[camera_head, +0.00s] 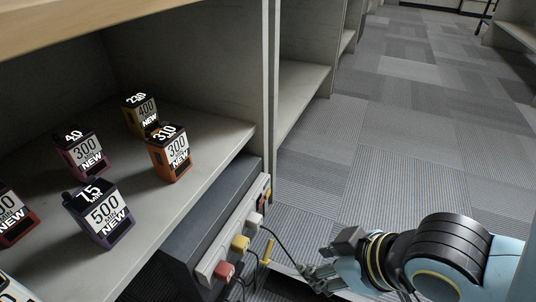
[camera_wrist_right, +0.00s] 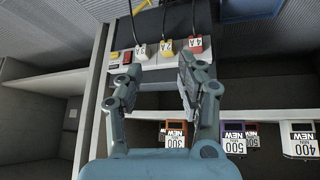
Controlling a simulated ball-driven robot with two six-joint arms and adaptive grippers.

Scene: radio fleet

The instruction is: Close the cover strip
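A white power strip (camera_head: 236,240) with red (camera_head: 224,271), yellow (camera_head: 240,243) and white (camera_head: 254,220) plugs runs along the front of a dark box (camera_head: 208,213) at the shelf edge. A pale flat panel (camera_head: 284,268) with a yellow handle-like piece (camera_head: 267,251) lies low in front of it; it may be the cover strip, but I cannot tell for certain. My right gripper (camera_head: 328,262) is close to the panel, right of the plugs. In the right wrist view, its fingers (camera_wrist_right: 160,80) are spread with nothing between them, facing the plugs. My left gripper is not seen.
Several labelled battery-like packs, such as the orange one (camera_head: 169,155) and the purple one (camera_head: 101,217), stand on the shelf (camera_head: 205,140). Dark cables hang from the plugs. Carpeted floor (camera_head: 400,130) is clear to the right.

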